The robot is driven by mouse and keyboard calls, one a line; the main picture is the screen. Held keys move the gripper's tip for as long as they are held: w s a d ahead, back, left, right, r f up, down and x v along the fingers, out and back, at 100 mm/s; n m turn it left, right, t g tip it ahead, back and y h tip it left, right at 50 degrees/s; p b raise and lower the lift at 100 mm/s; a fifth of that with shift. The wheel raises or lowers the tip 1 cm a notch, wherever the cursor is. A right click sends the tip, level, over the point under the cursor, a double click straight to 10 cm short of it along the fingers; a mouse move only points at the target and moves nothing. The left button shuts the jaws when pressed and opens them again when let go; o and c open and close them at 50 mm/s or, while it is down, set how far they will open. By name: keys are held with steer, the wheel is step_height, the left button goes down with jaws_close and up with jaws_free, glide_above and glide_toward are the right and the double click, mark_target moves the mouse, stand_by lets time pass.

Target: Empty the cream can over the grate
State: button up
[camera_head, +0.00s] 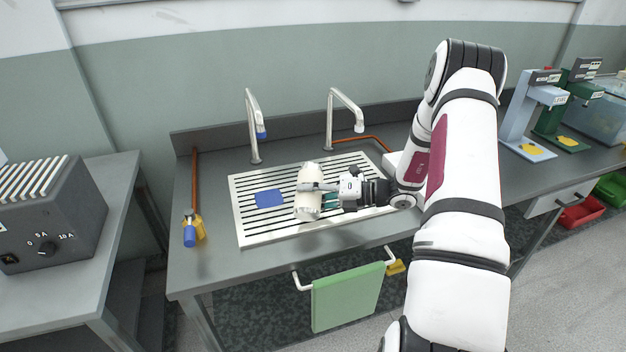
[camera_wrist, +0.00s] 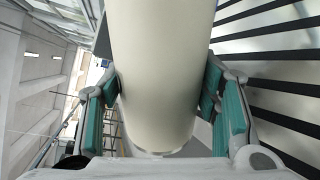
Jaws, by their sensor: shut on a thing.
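The cream can (camera_head: 308,197) is over the white slatted grate (camera_head: 246,232) on the grey bench. In the head view it looks tilted, with its length running toward the back of the bench. My gripper (camera_head: 322,196) comes in from the right and is shut on the can. In the wrist view the can (camera_wrist: 163,75) fills the middle, between the teal pads of my gripper (camera_wrist: 165,100). The grate's dark slots (camera_wrist: 285,85) show at the right there. The can's mouth and any contents cannot be made out.
Two taps (camera_head: 252,125) (camera_head: 341,115) stand behind the grate. A blue square (camera_head: 269,198) lies on the grate left of the can. A green cloth (camera_head: 347,297) hangs from the front rail. Light-blue and green machines stand at right.

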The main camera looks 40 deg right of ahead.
mark_target(316, 179)
steer(key=shift+m, duration=0.3)
stand_by(0.9)
steer(key=shift+w+d+r+m+g, duration=0.4)
steer(key=shift+w+r+m, duration=0.1)
steer(key=shift+r+m, duration=0.2)
stand_by(2.0)
steer(key=shift+w+d+r+m+y+p, duration=0.1)
steer(key=shift+w+r+m+y+p, duration=0.1)
steer(key=shift+r+m, duration=0.4)
steer(key=shift+w+d+r+m+y+p, duration=0.1)
steer(key=shift+r+m+y+p, duration=0.1)
steer(key=shift+r+m, duration=0.35)
stand_by(3.0)
